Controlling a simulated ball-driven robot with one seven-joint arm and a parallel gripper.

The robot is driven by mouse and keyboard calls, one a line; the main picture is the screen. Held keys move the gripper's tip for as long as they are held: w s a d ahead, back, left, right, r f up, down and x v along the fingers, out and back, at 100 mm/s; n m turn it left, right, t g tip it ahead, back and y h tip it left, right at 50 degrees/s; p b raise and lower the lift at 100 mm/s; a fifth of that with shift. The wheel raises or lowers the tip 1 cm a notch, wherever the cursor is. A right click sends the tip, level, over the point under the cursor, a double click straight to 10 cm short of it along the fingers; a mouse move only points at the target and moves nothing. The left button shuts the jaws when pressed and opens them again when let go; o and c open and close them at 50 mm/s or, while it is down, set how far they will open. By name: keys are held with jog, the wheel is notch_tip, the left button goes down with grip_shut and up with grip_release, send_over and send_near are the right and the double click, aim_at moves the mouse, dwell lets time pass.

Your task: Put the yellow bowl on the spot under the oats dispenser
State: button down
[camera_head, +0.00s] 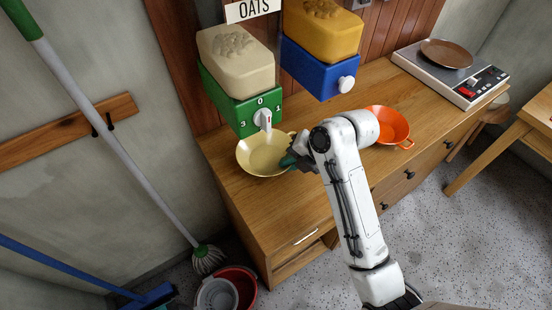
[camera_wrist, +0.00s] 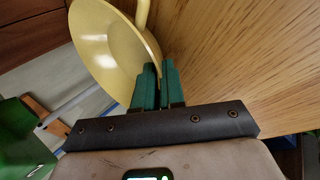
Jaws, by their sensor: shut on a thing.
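The yellow bowl (camera_head: 262,160) is at the left end of the wooden cabinet top in the head view, below and in front of the green oats dispenser (camera_head: 245,110). My gripper (camera_head: 293,160) is at the bowl's right side. In the wrist view, the green fingers of my gripper (camera_wrist: 156,85) are shut on the rim of the yellow bowl (camera_wrist: 105,50). I cannot tell whether the bowl touches the cabinet top. The spot under the dispenser is not visible. The OATS sign (camera_head: 253,9) is above the dispenser.
A blue dispenser (camera_head: 315,72) hangs right of the green one. An orange bowl (camera_head: 390,124) stands on the cabinet top (camera_head: 235,200) right of my arm. A scale (camera_head: 440,78) with a brown plate (camera_head: 446,54) is at the far right end. A mop (camera_head: 120,140) leans at the left.

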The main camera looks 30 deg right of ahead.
aim_at(272, 163)
jog(key=w+a, duration=0.2)
jog(key=w, duration=0.1)
jog(key=shift+a+f+p, duration=0.15)
jog(key=shift+f+p, duration=0.05)
jog(key=shift+p, duration=0.15)
jog(key=shift+f, duration=0.45)
jog(key=c, duration=1.5)
grip_release()
jog(key=shift+f, duration=0.15)
jog(key=shift+r, duration=0.2)
jog(key=v, duration=1.2)
jog(key=shift+s+f, duration=0.1)
